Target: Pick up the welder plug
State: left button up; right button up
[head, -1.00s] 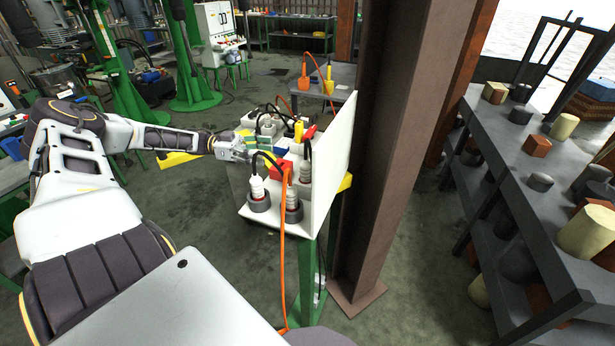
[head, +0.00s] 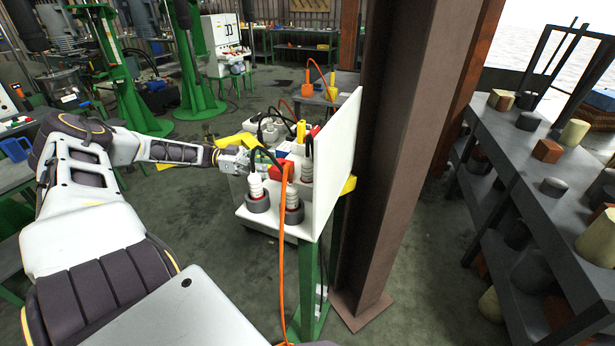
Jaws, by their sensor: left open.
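Several white ribbed plugs stand in dark round sockets on a white stand. The front left plug (head: 256,187) has a black cable, and the front right plug (head: 292,200) has an orange cable (head: 282,262) hanging down past the stand. A third plug (head: 307,168) with a black cable stands behind them, near the upright white panel (head: 336,150). I cannot tell which is the welder plug. My left gripper (head: 247,161) is open at the left edge of the stand, just behind and above the front left plug; whether it touches anything is unclear. My right gripper is not in view.
The stand's green post (head: 310,285) and a brown steel column (head: 385,170) are close on the right. A grey table (head: 505,165) with loose blocks stands farther right. Yellow and red parts and more plugs crowd the stand's back.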

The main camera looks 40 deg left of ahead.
aim_at(307, 172)
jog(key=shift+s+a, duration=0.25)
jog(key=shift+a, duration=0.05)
pick_arm(q)
jog(key=shift+w+d, duration=0.2)
jog(key=shift+d, duration=0.2)
jog(key=b+x, duration=0.1)
jog(key=x, duration=0.6)
jog(key=shift+w+d, duration=0.15)
jog(key=shift+d, duration=0.2)
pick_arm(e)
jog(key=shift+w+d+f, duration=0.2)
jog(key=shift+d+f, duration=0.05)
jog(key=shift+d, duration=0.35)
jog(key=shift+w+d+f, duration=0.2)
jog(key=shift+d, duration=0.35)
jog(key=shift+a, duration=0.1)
